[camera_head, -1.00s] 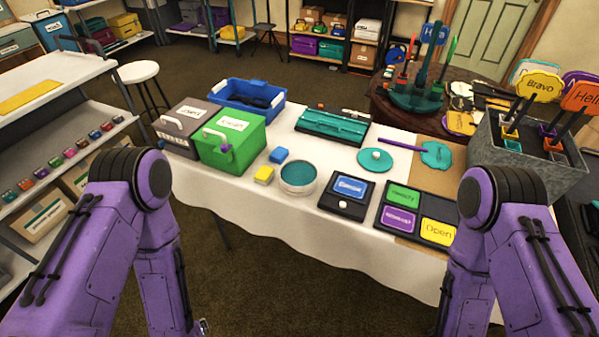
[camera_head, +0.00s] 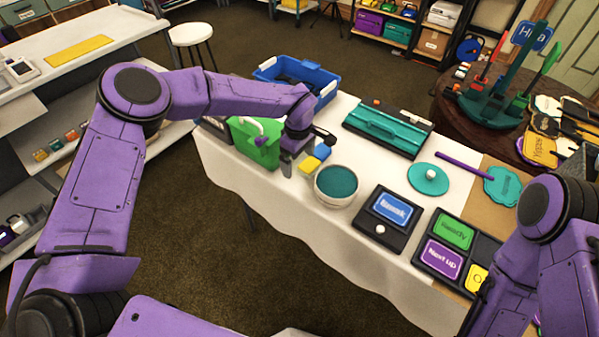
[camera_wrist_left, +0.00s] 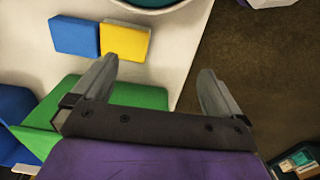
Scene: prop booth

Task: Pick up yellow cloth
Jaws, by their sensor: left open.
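The yellow cloth (camera_head: 309,165) is a small folded square lying on the white-covered table, beside a blue cloth (camera_head: 321,152). In the left wrist view the yellow cloth (camera_wrist_left: 125,42) lies ahead of and left of the middle of the jaws, next to the blue cloth (camera_wrist_left: 75,37). My left gripper (camera_head: 300,158) is just left of the yellow cloth, near the table's front edge. In the left wrist view its jaws (camera_wrist_left: 157,68) are open and empty. My right arm shows at the right, but its gripper is out of view.
A round teal-topped tub (camera_head: 336,186) stands close right of the cloths. A black button box (camera_head: 389,217) and a sign tray (camera_head: 436,262) lie farther right.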

